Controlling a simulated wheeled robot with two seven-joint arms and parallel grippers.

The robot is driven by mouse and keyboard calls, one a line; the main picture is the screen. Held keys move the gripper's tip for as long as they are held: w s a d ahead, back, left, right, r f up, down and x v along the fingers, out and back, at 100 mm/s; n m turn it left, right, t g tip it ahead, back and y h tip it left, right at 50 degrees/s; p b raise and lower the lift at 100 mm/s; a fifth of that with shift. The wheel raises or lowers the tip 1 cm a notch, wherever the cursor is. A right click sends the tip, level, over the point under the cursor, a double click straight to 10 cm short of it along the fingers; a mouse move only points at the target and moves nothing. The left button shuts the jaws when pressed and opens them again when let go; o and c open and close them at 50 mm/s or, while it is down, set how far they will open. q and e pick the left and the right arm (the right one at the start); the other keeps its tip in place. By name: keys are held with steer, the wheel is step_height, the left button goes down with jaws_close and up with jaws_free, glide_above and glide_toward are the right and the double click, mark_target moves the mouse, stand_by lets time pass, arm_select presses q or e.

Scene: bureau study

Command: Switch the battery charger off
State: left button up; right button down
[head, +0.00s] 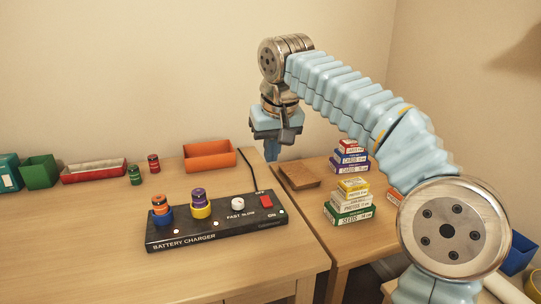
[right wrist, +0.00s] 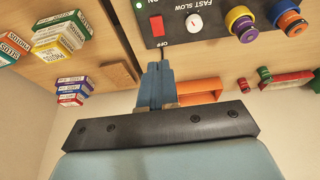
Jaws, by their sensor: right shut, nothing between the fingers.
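The black battery charger (head: 218,233) lies near the right edge of the wooden desk. Its red rocker switch (head: 266,202) is at the right end, between an OFF label on the far side and an ON label on the near side. The switch also shows in the right wrist view (right wrist: 156,27), with a lit green lamp (right wrist: 138,5) by ON. A white FAST/SLOW knob (head: 238,204) is beside it. My right gripper (head: 271,155) is shut and empty, above and behind the switch, apart from it; its fingers show in the right wrist view (right wrist: 154,70). My left gripper is out of view.
Two batteries, one orange-topped (head: 160,204) and one purple-topped (head: 199,194), stand in the charger's cups. An orange tray (head: 209,156) is behind it. Stacked small boxes (head: 350,202) and a brown wooden block (head: 299,176) are on the right surface. A cable runs behind the charger.

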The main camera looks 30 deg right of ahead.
mark_target(264, 198)
steer(key=w+n, duration=0.1)
steer(key=n, duration=0.5)
steer(key=w+n+g, duration=0.1)
steer(key=n, duration=0.5)
steer(key=w+d+n+g, duration=0.1)
steer(key=n, duration=0.5)
steer(key=shift+w+r, duration=0.35)
steer(key=shift+f, duration=0.1)
steer(key=f+b, duration=0.1)
steer(key=f, duration=0.3)
steer(key=w+f+b, duration=0.1)
steer(key=f, duration=0.3)
steer(key=f+b, duration=0.1)
steer(key=f, duration=0.3)
steer(key=shift+w+d+f, duration=0.1)
steer(key=shift+w+f, duration=0.2)
steer(key=shift+f, duration=0.55)
